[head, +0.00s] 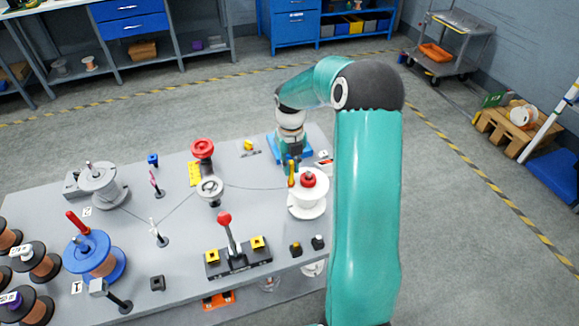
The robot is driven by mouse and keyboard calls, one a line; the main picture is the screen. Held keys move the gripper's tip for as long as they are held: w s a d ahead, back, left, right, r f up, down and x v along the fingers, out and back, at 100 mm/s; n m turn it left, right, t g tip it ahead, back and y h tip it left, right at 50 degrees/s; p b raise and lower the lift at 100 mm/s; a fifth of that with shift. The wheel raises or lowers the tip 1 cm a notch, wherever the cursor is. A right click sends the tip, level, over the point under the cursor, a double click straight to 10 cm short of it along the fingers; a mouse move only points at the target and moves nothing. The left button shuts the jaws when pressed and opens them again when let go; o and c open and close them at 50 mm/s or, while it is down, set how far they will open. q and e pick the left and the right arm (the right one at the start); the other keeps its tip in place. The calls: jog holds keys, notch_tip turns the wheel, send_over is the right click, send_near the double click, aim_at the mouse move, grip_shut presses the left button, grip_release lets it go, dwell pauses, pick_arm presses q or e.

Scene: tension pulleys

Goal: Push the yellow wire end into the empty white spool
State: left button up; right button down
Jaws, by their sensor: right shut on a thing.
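The white spool (307,206) stands on the right part of the grey table, with a red knob on its top centre. The yellow wire end (291,178) is a small yellow piece at the spool's upper left edge. My right gripper (291,164) points down just behind the spool and is shut on the yellow wire end. I cannot tell whether the yellow end touches the spool. A thin dark wire (255,188) runs from there leftward past the pulleys. My left gripper is out of view.
A red-knobbed lever (226,229) stands in front. A wire-wound grey spool (102,184) and a blue spool (93,257) stand on the left.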

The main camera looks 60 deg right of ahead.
jog(key=shift+f+b, duration=0.3)
jog(key=shift+f, duration=0.25)
dwell(0.6)
jog(key=c, duration=1.1)
grip_release()
jog(key=shift+o, duration=0.3)
jog(key=o, duration=0.3)
jog(key=shift+r, duration=0.1)
jog(key=shift+r+p, duration=1.25)
jog(key=shift+r, duration=2.2)
